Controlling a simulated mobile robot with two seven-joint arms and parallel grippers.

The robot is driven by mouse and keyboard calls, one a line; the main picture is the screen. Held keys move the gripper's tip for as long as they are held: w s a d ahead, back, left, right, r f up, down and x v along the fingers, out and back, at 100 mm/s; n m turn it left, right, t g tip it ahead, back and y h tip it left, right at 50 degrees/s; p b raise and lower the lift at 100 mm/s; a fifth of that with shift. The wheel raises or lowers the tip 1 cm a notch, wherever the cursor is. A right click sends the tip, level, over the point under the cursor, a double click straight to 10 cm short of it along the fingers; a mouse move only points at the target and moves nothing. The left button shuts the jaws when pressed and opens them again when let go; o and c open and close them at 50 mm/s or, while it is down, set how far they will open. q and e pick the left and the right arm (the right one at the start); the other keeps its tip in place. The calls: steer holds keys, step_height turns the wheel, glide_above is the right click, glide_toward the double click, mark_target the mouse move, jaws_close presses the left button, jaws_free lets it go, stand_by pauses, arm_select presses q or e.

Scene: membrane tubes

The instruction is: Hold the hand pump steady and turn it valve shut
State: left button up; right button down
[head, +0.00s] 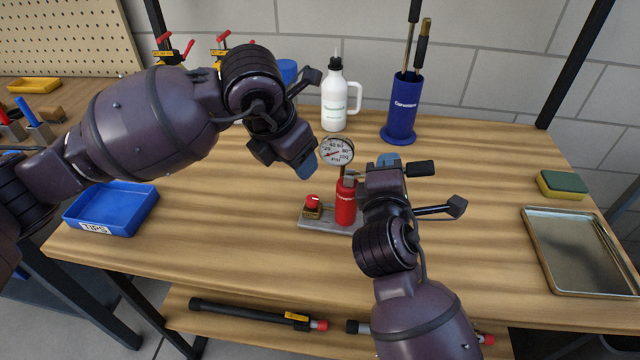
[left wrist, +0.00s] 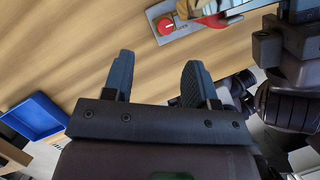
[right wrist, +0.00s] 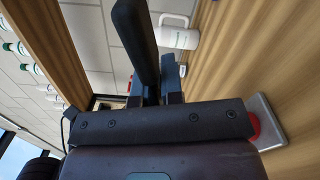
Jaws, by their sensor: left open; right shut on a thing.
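The hand pump has a red body (head: 346,203), a round white gauge (head: 337,152) and a grey base plate (head: 318,224). Its red valve knob (head: 312,201) sits on a brass block left of the body; the knob (left wrist: 166,26) also shows at the top of the left wrist view. My right gripper (head: 388,162) is shut on the pump's handle, whose black grip (head: 420,169) sticks out to the right. My left gripper (head: 303,163) is open and empty, above and left of the pump, apart from the knob; its separated fingers (left wrist: 155,75) show in the left wrist view.
A white bottle (head: 334,100) and a blue tool holder (head: 402,110) stand behind the pump. A blue tray (head: 140,190) is at left. A metal tray (head: 575,255) and a sponge (head: 562,184) are at right. The table left and front of the pump is clear.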

arm_select(q)
steer(key=w+a+g+y, duration=0.1)
steer(key=w+a, duration=0.1)
steer(key=n+g+h, duration=0.6)
steer(key=n, duration=1.5)
glide_toward(309, 197)
steer(key=x, duration=0.8)
steer(key=shift+s+d+f, duration=0.1)
steer(key=shift+d+f, duration=0.05)
steer(key=shift+f, duration=0.15)
steer(key=shift+c, duration=0.2)
steer(key=c, duration=0.9)
